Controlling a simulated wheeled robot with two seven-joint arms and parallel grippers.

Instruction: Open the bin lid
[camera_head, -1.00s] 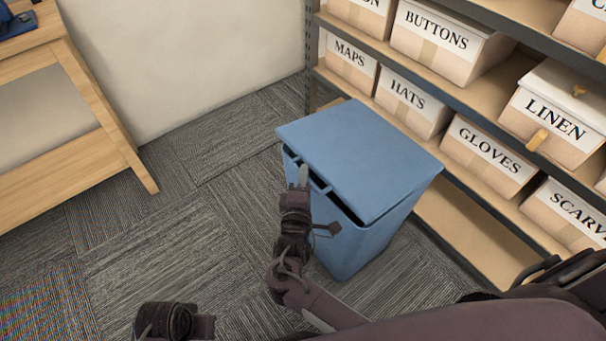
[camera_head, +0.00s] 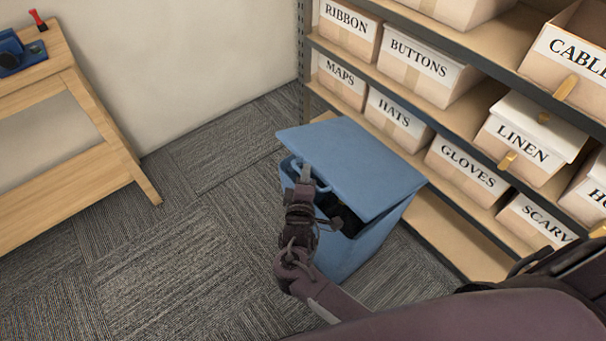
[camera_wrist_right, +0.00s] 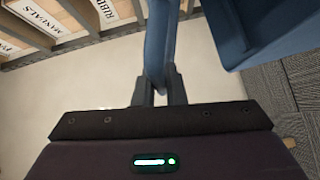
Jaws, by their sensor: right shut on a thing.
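The blue bin (camera_head: 352,252) stands on the carpet in front of the shelf. Its blue lid (camera_head: 352,160) is tilted up at the near left side, with a dark gap and dark contents showing beneath. My right gripper (camera_head: 306,176) is at the lid's near left edge, shut on the lid handle (camera_head: 323,186). In the right wrist view the fingers (camera_wrist_right: 160,90) close on the blue handle (camera_wrist_right: 158,45), and a larger blue part of the bin (camera_wrist_right: 270,30) shows to the right. My left gripper is not in view.
A metal shelf with several labelled boxes, such as GLOVES (camera_head: 467,172) and HATS (camera_head: 399,121), stands close behind and right of the bin. A wooden table (camera_head: 110,135) stands at the left. Carpet (camera_head: 150,255) left of the bin is clear.

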